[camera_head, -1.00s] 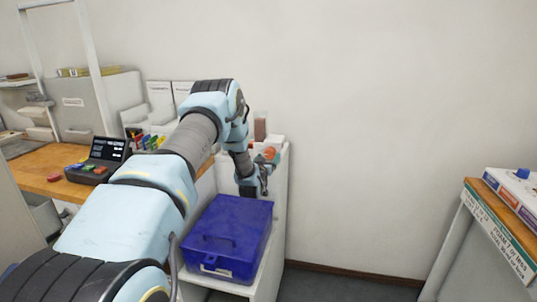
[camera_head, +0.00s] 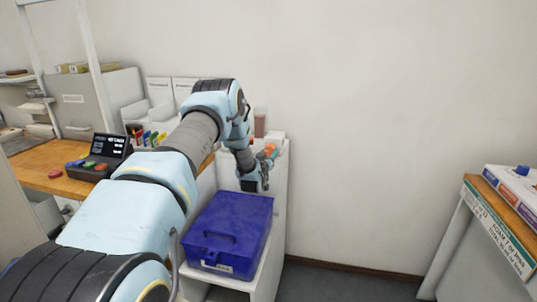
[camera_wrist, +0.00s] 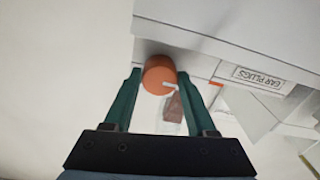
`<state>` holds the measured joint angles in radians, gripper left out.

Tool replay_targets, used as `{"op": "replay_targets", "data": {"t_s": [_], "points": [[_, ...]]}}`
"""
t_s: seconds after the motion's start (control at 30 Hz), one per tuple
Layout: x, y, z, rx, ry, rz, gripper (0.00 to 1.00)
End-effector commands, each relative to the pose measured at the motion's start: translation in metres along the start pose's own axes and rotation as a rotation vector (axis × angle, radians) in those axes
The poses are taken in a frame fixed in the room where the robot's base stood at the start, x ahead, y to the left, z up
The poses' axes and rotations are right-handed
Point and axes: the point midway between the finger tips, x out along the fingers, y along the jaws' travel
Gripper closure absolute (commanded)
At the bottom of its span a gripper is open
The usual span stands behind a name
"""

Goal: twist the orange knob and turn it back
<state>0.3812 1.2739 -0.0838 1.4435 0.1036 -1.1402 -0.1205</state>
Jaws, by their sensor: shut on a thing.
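The orange knob (camera_wrist: 158,72) is a short round cylinder with a pale mark on its face. In the wrist view it sits between the two green fingers of my gripper (camera_wrist: 157,78), which is shut on it. In the head view the orange knob (camera_head: 270,150) shows small at the top of the white cabinet, with my gripper (camera_head: 267,161) at it. My arm hides part of the cabinet there.
A blue lidded box (camera_head: 230,236) stands on the white shelf below my gripper. A bench (camera_head: 45,178) with a keypad device (camera_head: 97,155) is at left. The wall is bare to the right. An ear plugs label (camera_wrist: 258,77) is close to the knob.

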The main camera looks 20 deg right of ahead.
Motion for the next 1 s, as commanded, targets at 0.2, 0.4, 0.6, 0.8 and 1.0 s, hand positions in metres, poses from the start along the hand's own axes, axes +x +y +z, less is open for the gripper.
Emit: {"op": "replay_targets", "data": {"t_s": [0.2, 0.4, 0.6, 0.8, 1.0], "points": [[-0.0001, 0.0, 0.0, 0.0, 0.0, 0.0, 0.95], [0.0, 0.0, 0.0006, 0.007, 0.0, 0.0, 0.99], [-0.0001, -0.0009, 0.0036, 0.064, 0.0, 0.0, 0.99], [0.0, -0.0008, 0.0066, 0.194, 0.001, 0.001, 0.99], [0.0, -0.0009, 0.008, 0.376, 0.002, 0.001, 0.99]]}}
